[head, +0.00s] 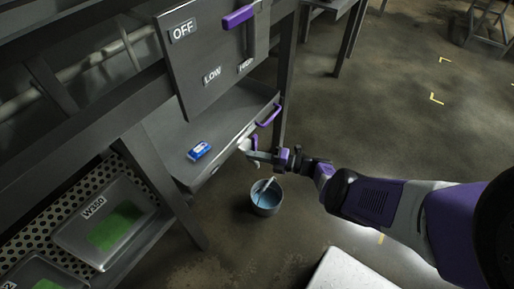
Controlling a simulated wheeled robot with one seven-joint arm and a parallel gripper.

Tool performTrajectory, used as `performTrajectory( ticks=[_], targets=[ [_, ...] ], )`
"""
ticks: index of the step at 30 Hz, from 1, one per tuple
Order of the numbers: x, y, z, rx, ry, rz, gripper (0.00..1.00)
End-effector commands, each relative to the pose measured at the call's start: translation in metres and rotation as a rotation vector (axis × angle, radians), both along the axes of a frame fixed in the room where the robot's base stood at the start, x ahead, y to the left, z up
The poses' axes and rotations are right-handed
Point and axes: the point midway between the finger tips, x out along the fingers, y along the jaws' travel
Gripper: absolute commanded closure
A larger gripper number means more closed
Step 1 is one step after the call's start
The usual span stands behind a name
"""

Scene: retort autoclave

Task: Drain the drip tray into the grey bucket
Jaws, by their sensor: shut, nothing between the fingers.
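The bucket (266,207) stands on the floor below the front edge of the bench. Its inside looks blue, and a thin pale piece or streak shows across its mouth; I cannot tell which. A grey tray-like surface (228,124) with a purple handle (269,115) at its front right lies under the panel; it may be the drip tray. My gripper (250,154) is shut and empty at that front edge, above and slightly left of the bucket. A small pale fitting shows beside the fingers; whether they touch it is unclear.
A small blue box (199,151) lies on the grey surface. The panel above (215,55) has a purple lever (239,16) and labels OFF and LOW. Trays with green contents (105,222) sit at lower left. A white block (350,272) stands at bottom.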

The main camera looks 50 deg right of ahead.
Motion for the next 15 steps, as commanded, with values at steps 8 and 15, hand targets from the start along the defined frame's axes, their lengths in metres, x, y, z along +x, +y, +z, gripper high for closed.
performTrajectory(
  ticks=[8, 15],
  targets=[
    [-0.045, -0.011, 0.000, 0.001, 0.001, -0.003, 1.00],
    [-0.081, -0.025, -0.001, 0.001, 0.001, -0.001, 1.00]
  ],
)
